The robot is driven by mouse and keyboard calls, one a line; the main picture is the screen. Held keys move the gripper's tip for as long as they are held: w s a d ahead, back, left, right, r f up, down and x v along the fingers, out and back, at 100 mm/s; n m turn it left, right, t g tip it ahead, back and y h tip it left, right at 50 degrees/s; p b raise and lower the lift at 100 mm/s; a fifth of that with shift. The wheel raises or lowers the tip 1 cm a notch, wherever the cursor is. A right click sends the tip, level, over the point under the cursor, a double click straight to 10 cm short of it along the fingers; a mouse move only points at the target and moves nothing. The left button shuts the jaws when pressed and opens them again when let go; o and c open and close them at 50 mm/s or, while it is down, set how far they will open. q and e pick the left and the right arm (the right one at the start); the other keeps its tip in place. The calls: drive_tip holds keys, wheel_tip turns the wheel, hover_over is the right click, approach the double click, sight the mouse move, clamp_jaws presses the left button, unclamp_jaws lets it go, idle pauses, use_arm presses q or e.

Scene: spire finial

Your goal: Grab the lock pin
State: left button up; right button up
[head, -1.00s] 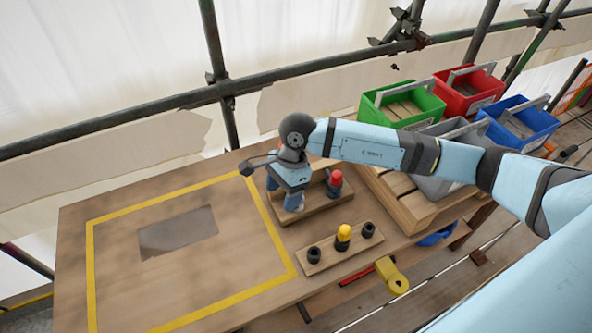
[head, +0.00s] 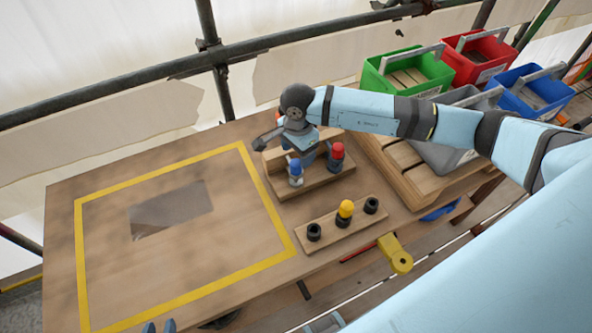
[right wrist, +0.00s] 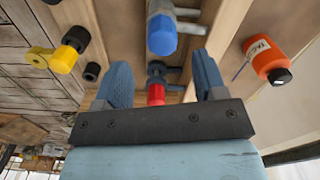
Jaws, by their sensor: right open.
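A blue-capped pin (head: 295,171) and a red-capped pin (head: 337,153) stand in a wooden holder (head: 310,186) on the table. Which piece is the lock pin cannot be told. My right gripper (head: 308,156) is open and empty beside and behind the pins; its fingers are partly hidden in the head view. In the right wrist view, the red-capped pin (right wrist: 156,92) shows between my right fingers (right wrist: 162,78), and the blue-capped pin (right wrist: 162,36) shows beyond them. My left gripper (head: 159,327) shows only its fingertips at the bottom edge, slightly apart with nothing seen between.
A wooden block (head: 330,230) holds a yellow-capped piece (head: 345,209) between black collars. An orange container (right wrist: 266,56) is beside the holder. A yellow tool (head: 396,254) lies at the table edge. Coloured bins (head: 409,70) stand behind. The yellow-outlined area (head: 105,235) is mostly clear.

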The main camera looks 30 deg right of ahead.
sight(297, 161)
use_arm(q)
wheel_tip(297, 161, down, 2)
drive_tip(key=shift+w+f+b, duration=0.1)
drive_tip(key=shift+b, duration=0.85)
use_arm(e)
wheel_tip(297, 161, down, 5)
drive_tip(key=shift+w+f, duration=0.1)
drive_tip(key=shift+w, duration=0.05)
use_arm(q)
drive_tip(key=shift+a, duration=0.1)
use_arm(e)
drive_tip(key=c, duration=1)
drive_tip(key=shift+r, duration=0.2)
drive_tip(key=shift+c, duration=0.2)
